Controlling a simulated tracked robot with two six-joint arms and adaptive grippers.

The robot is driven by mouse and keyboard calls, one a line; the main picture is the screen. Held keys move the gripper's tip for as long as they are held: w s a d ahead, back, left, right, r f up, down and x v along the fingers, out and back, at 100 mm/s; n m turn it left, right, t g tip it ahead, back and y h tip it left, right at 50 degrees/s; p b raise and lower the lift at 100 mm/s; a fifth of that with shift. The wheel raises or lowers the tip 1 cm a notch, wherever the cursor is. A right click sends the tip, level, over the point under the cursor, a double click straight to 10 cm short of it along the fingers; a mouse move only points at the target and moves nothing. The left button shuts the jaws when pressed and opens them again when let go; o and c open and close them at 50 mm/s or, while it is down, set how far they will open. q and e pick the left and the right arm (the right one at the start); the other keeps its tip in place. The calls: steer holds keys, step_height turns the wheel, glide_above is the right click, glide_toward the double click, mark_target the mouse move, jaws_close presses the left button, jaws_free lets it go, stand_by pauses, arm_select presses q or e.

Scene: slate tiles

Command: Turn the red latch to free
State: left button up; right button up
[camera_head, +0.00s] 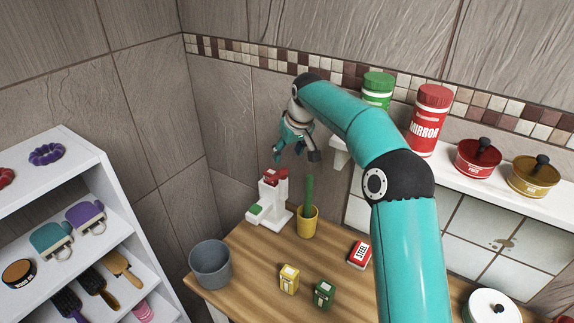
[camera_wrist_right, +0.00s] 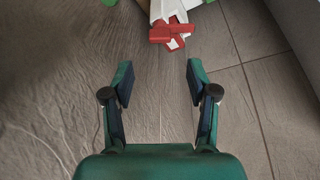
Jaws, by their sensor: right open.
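The red latch (camera_head: 273,176) sits at the top of a white stand (camera_head: 268,202) on the left part of the wooden table. A green part (camera_head: 254,210) shows low on the stand's left side. In the right wrist view the red latch (camera_wrist_right: 172,34) is at the top centre, beyond the fingertips. My right gripper (camera_head: 294,157) hangs above the latch and a little to its right, apart from it. Its two fingers (camera_wrist_right: 158,80) are spread and nothing is between them. My left gripper is in neither view.
A yellow cup (camera_head: 307,222) with a green stick stands right beside the white stand. A grey bucket (camera_head: 211,264) and small boxes, yellow (camera_head: 289,279), green (camera_head: 324,294) and red (camera_head: 360,254), stand nearer on the table. A wall shelf (camera_head: 510,196) holds jars and pots.

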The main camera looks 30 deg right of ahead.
mark_target(284, 169)
steer(key=p+x, duration=0.1)
steer(key=x, duration=0.7)
steer(key=shift+w, duration=0.1)
steer(key=c, duration=1)
steer(key=shift+d, duration=0.5)
jaws_close()
steer(key=shift+a, duration=0.35)
